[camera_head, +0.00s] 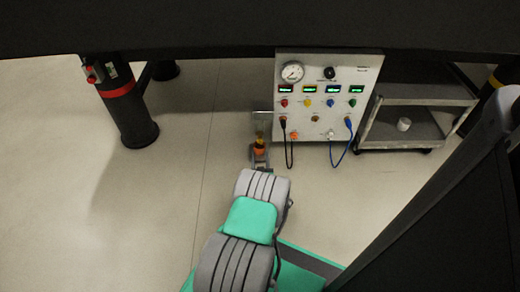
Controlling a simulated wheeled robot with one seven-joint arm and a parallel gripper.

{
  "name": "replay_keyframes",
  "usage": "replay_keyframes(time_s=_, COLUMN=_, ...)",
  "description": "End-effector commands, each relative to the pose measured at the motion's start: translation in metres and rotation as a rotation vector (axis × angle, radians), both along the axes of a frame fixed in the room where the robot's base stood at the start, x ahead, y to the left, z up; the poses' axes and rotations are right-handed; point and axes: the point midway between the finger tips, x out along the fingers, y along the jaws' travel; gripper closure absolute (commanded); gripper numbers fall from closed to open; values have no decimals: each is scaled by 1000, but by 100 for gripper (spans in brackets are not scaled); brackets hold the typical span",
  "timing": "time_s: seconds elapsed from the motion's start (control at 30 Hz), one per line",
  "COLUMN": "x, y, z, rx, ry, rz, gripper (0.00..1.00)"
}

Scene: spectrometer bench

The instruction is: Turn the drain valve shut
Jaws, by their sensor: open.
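No part in view is clearly marked as the drain valve. A small metal fitting with a red part (92,72) sits at the top of the black bench leg (137,125) on the left; its turn position is too small to tell. My gripper (260,148) points away from me near the middle, low in front of the panel's left side. It is open. A small yellow and orange piece (259,147) shows at its end, beside a grey upright plate (262,124); I cannot tell whether they touch the fingers.
A white panel (345,75) with a round gauge (292,71), coloured knobs and hanging cables stands right of my gripper. A grey shelf cart (420,92) holding a white cup (403,124) is further right. The dark bench top (200,25) spans the top. Floor at left is clear.

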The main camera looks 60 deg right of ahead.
Motion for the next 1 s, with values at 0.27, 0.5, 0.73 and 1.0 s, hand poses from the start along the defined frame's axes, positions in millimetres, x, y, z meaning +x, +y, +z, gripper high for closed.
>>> replay_keyframes(time_s=0.27, x=22, y=-40, z=-4, rx=3, ry=-17, rz=4, gripper=54)
replay_keyframes(time_s=0.5, x=35, y=-67, z=-1, rx=5, ry=-15, rz=2, gripper=54)
replay_keyframes(time_s=0.73, x=35, y=-69, z=1, rx=6, ry=-16, rz=0, gripper=54)
replay_keyframes(time_s=1.0, x=35, y=-69, z=1, rx=6, ry=-16, rz=0, gripper=75)
